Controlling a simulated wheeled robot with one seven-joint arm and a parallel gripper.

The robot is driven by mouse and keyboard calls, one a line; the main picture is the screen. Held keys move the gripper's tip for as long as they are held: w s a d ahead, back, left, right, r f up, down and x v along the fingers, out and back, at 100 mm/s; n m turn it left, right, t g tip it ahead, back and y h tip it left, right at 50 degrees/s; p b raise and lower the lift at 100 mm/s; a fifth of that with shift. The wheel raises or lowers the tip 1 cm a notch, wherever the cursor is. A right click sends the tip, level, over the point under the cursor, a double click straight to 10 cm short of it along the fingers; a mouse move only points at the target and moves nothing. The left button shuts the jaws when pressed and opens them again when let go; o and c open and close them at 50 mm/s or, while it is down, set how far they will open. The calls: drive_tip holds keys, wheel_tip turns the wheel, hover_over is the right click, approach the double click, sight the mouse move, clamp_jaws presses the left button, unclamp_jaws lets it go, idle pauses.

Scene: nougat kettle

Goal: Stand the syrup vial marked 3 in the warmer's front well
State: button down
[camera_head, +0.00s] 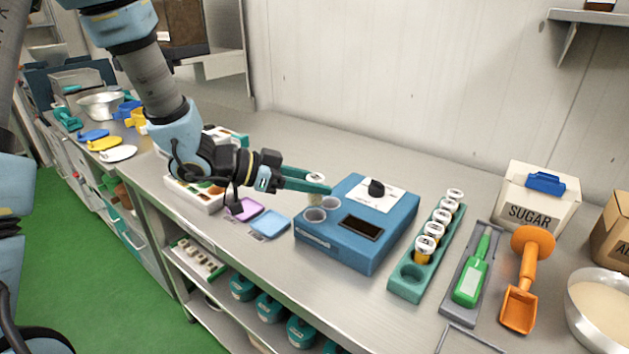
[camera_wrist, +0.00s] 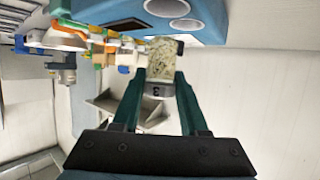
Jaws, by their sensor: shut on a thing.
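My gripper (camera_head: 318,185) is shut on a syrup vial (camera_head: 316,177) with a pale cap. In the wrist view, the vial (camera_wrist: 160,58) sits between the fingertips (camera_wrist: 160,82), its cap bears a 3, and its contents look pale and speckled. The held vial looks roughly upright, just behind and above the wells of the blue warmer (camera_head: 372,221). The warmer's front well (camera_head: 315,215) and back well (camera_head: 331,203) both look empty. The warmer also shows at the top of the wrist view (camera_wrist: 110,14). The vial's lower end is partly hidden in the head view.
A green rack (camera_head: 405,290) right of the warmer holds several capped vials and has an empty front hole. Further right are a green scraper (camera_head: 472,283), an orange scoop (camera_head: 520,305) and a sugar box (camera_head: 535,195). Purple (camera_head: 243,209) and blue (camera_head: 269,224) pads lie left of the warmer.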

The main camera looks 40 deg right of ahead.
sight(313, 206)
drive_tip(key=shift+f+b, duration=2)
drive_tip(key=shift+f, duration=0.4)
drive_tip(key=shift+r+p, duration=0.1)
drive_tip(key=shift+p, duration=0.4)
drive_tip(key=shift+f+b, duration=0.5)
drive_tip(key=shift+f, duration=0.2)
drive_tip(key=c, duration=0.7)
unclamp_jaws()
drive_tip(key=shift+a+r, duration=0.1)
drive_tip(key=p+v, duration=0.6)
drive_tip(key=v, duration=0.5)
